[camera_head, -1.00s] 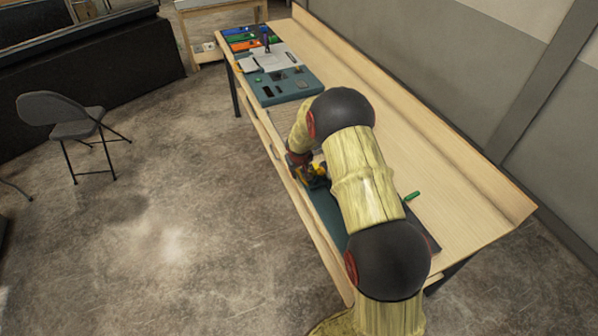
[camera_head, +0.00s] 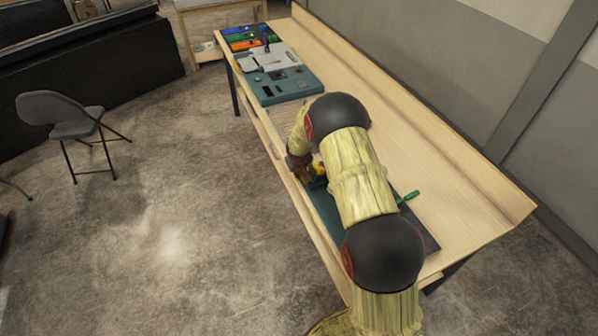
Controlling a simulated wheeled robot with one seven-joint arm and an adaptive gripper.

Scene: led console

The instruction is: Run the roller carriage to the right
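My gripper (camera_head: 314,172) is low over the near edge of the long wooden bench, at the far end of a teal panel (camera_head: 325,213). The gripper is small and dark here, with a yellow-orange bit at it, and I cannot tell whether its fingers are open or shut. I cannot make out the roller carriage. My arm covers much of the bench around the gripper and may hide it.
A teal console (camera_head: 294,88) with a grey plate and dark insets lies farther up the bench. Colored trays (camera_head: 243,37) are at the far end. A green-handled thing (camera_head: 408,196) lies right of my arm. The bench's right side is clear. A folding chair (camera_head: 70,118) stands left.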

